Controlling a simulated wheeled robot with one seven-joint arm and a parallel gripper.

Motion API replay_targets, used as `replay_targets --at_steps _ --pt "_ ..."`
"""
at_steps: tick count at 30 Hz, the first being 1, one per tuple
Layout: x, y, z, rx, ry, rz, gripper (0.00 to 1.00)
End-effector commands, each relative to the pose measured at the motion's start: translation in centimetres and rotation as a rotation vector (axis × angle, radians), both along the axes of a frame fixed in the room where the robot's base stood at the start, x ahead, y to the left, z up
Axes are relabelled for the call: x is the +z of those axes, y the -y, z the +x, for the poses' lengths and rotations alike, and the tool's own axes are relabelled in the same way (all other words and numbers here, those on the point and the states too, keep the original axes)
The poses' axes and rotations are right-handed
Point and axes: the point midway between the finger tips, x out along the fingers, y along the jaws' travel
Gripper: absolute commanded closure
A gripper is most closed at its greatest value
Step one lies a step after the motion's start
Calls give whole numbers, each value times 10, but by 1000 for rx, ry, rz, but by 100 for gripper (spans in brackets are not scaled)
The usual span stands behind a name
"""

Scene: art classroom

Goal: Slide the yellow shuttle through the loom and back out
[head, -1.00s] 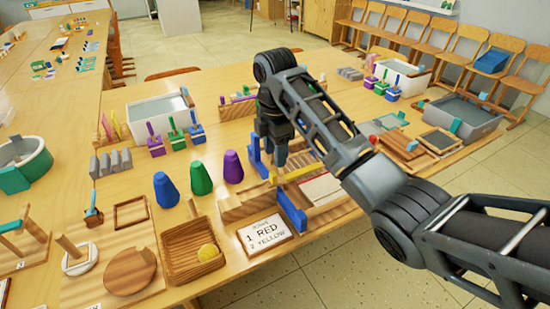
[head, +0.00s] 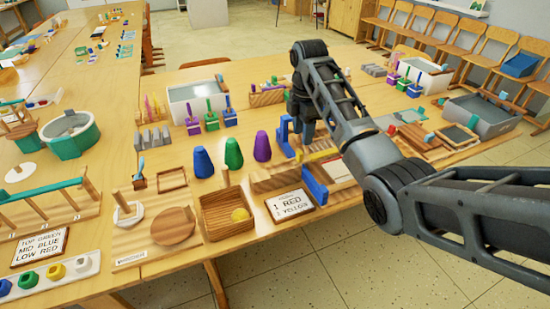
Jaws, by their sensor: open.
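The loom stands near the table's front edge in the head view, with a blue upright (head: 286,137) at the back and a blue part (head: 315,187) at the front. The yellow shuttle (head: 318,156) shows as a thin yellow strip across the loom, partly hidden by my arm. My gripper (head: 304,137) points down over the loom's back part, close to the shuttle's far end. It is open. Its fingertips are small and dark, and I cannot tell whether they touch the shuttle. My forearm hides the loom's right side.
Blue, green and purple cones (head: 262,149) stand behind. A white basin (head: 196,94) is farther back. Framed boards (head: 456,136) lie to the right.

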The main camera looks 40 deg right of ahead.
Motion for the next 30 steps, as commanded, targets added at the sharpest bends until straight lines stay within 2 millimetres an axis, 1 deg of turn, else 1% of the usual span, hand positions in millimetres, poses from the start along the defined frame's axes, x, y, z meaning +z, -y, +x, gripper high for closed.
replay_targets --at_steps 1,5,12,18,22,29,30 --pt "-2 4 -2 -7 -1 1 51" --pt "-12 5 -3 -7 -3 2 51" --pt "-49 4 -3 -6 -4 2 51" --pt "-71 5 -2 -6 -2 2 51" --pt "-78 5 -2 -6 -1 0 51" --pt "-78 5 -2 -6 0 0 51" --pt "-78 5 -2 -6 0 0 53"
